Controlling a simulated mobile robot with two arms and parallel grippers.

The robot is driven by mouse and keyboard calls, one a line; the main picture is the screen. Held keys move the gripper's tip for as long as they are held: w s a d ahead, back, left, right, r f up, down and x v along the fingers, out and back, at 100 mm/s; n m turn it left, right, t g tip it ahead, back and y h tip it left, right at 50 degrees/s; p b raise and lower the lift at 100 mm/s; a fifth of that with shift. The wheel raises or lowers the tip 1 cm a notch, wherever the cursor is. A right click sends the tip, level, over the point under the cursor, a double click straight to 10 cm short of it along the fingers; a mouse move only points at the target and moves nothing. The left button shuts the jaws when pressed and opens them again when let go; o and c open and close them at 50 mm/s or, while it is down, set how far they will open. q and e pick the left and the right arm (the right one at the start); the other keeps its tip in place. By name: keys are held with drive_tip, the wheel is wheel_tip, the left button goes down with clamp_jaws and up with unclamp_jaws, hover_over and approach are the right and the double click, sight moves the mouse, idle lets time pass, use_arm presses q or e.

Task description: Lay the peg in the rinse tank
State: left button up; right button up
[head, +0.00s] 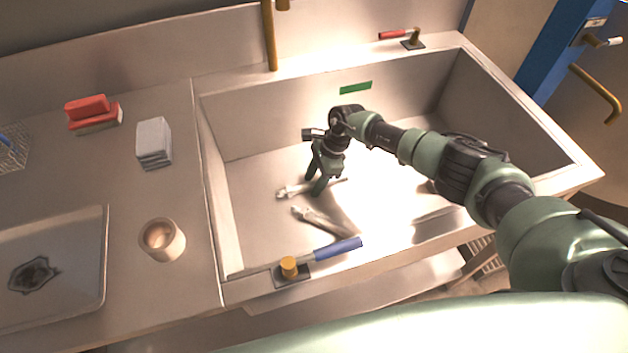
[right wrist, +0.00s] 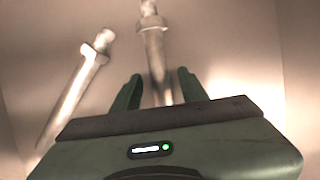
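The rinse tank (head: 250,185) is a large pale metal basin with a green mark (head: 355,88) on its back wall. My right gripper (head: 314,184) points down inside it, close to the floor. One metal peg (head: 290,191) with a collared head lies at the fingertips. In the right wrist view this peg (right wrist: 153,45) runs between the two fingers, with a gap visible on each side, so the gripper looks open around it. A second similar peg (head: 304,213) lies nearer the front, and also shows at left in the right wrist view (right wrist: 75,85). My left gripper is out of view.
A blue-handled valve (head: 337,249) sits on the front rim, a red-handled valve (head: 393,35) on the back rim. The left counter holds a cup (head: 162,240), grey stack (head: 154,143), red brush (head: 88,107) and tray (head: 75,285). The tank's left floor is clear.

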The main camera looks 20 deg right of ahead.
drive_tip(key=shift+r+p, duration=0.3)
drive_tip(key=shift+p, duration=0.05)
drive_tip(key=b+v, duration=0.1)
drive_tip(key=v, duration=1)
drive_tip(key=shift+d+r, duration=0.2)
drive_tip(key=shift+r, duration=0.1)
idle(0.8)
